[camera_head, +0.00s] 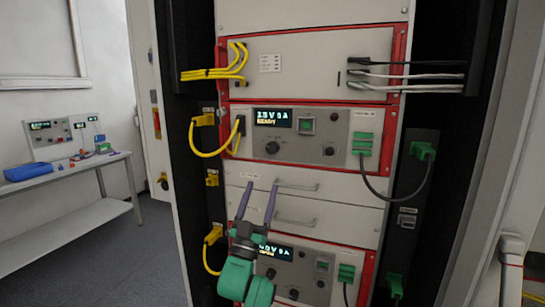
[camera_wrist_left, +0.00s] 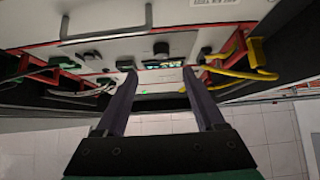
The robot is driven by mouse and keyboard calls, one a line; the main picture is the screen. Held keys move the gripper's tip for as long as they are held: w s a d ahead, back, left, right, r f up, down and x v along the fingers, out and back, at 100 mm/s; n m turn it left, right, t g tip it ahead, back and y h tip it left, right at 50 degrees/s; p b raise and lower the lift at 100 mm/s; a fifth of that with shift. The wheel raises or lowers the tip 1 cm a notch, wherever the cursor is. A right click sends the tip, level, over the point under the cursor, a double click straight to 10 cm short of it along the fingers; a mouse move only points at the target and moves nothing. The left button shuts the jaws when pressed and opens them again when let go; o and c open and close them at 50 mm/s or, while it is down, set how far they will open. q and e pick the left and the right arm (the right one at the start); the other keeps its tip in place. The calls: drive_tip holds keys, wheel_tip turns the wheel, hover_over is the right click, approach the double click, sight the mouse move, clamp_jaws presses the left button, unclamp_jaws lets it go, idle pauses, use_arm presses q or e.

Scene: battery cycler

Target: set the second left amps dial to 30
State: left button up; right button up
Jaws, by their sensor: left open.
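My left gripper (camera_head: 262,185) is open and empty, its two purple fingers pointing up in front of the blank drawers. In the left wrist view my left gripper (camera_wrist_left: 160,74) shows its fingers apart with nothing between them. The upper red-framed unit has a lit display (camera_head: 272,118), a black dial (camera_head: 272,147) and another dial (camera_head: 329,151). The lower red-framed unit has a lit display (camera_head: 276,252) and small dials (camera_head: 293,293), partly hidden by my left arm. A lit display (camera_wrist_left: 163,65) and dark knobs show beyond the fingers. I cannot read the dial settings. My right gripper is not in view.
Yellow cables (camera_head: 208,152) hang at the rack's left, and green plugs (camera_head: 362,143) with dark cables at its right. Drawer handles (camera_head: 297,186) stick out near the fingers. A side bench (camera_head: 60,165) with a blue tray stands far left.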

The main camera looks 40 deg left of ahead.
sight(271, 152)
use_arm(q)
drive_tip(key=p+x, duration=0.4)
drive_tip(key=x, duration=0.6)
drive_tip(key=shift+a+r, duration=0.15)
drive_tip(key=shift+r, duration=0.15)
drive_tip(key=shift+w+a+r, duration=0.1)
drive_tip(key=shift+w+r, duration=0.1)
drive_tip(key=shift+w, duration=0.1)
drive_tip(key=shift+s, duration=0.1)
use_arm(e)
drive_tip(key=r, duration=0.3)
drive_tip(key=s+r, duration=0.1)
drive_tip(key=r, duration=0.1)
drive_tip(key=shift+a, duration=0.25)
use_arm(q)
clamp_jaws()
